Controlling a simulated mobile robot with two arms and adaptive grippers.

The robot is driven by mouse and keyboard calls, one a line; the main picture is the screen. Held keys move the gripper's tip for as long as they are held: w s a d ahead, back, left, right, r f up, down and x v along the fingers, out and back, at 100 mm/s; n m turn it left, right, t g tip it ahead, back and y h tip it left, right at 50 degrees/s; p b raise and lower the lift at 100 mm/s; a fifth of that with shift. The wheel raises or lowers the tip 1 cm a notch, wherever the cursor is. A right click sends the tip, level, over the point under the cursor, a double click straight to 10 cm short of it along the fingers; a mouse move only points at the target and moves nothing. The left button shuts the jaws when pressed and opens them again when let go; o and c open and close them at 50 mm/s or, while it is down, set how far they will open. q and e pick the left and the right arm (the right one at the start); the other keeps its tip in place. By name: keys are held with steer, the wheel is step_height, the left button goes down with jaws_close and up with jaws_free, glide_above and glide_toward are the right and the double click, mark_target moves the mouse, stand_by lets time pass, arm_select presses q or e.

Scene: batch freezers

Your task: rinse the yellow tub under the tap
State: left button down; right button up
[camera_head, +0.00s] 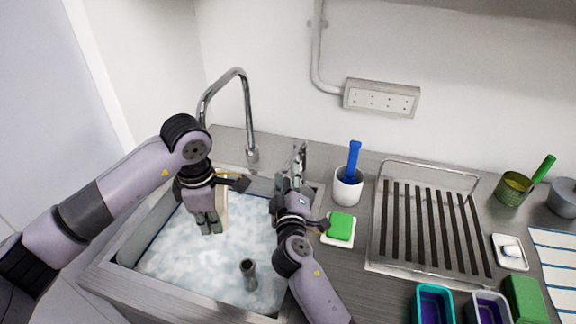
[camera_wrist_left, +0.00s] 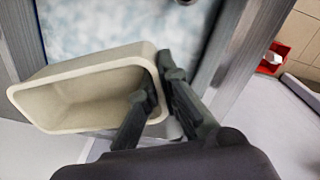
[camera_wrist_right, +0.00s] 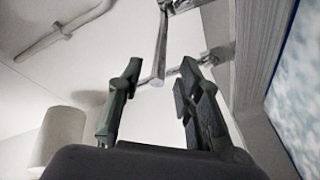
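The yellow tub, pale cream in this light, shows large in the left wrist view (camera_wrist_left: 95,100), tilted with its open mouth facing that camera. My left gripper (camera_head: 209,222) is shut on its wall, one finger inside and one outside. In the head view the tub (camera_head: 223,205) is mostly hidden behind that gripper, above the sink (camera_head: 180,262). The chrome tap (camera_head: 247,105) arches at the back of the sink; I see no running water. My right gripper (camera_head: 297,170) is beside the tap; its fingers (camera_wrist_right: 157,90) are apart, with a metal tap part (camera_wrist_right: 160,50) showing between them.
Foamy water fills the sink, and a grey upright pipe (camera_head: 248,275) stands in it. To the right are a white holder (camera_head: 347,189) with a blue-handled tool (camera_head: 353,160), a green sponge (camera_head: 341,226), and a drying rack (camera_head: 430,225). Coloured tubs (camera_head: 433,304) stand at front right.

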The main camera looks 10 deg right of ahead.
mark_target(288, 163)
steer(key=shift+w+d, duration=0.2)
steer(key=shift+w, duration=2.15)
jaws_close()
